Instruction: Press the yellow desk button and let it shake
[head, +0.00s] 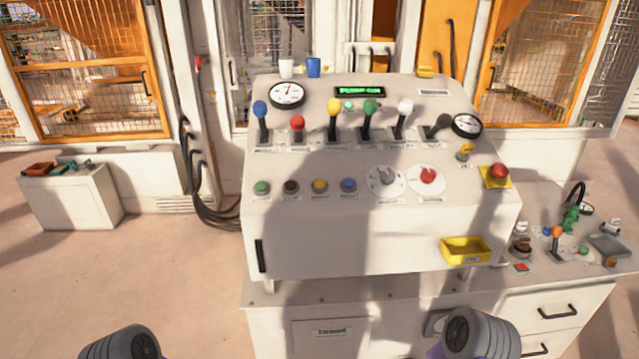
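The yellow desk button (319,185) is a small amber-yellow round cap on the lower sloped panel of the white control desk (360,235). It sits in a row, with a dark button (290,186) to its left and a blue button (348,185) to its right. A green button (261,187) is at the row's left end. Nothing touches or covers the yellow button. Only grey rounded links of my two arms show at the bottom edge, well below the panel. Neither gripper's fingers are in view.
Above the row stand several coloured levers, including a yellow one (334,108), and two gauges. Right of the buttons are two dials (386,181) and a red stop button (499,171). A yellow tray (466,250) hangs on the desk front. A side bench with small items is at right.

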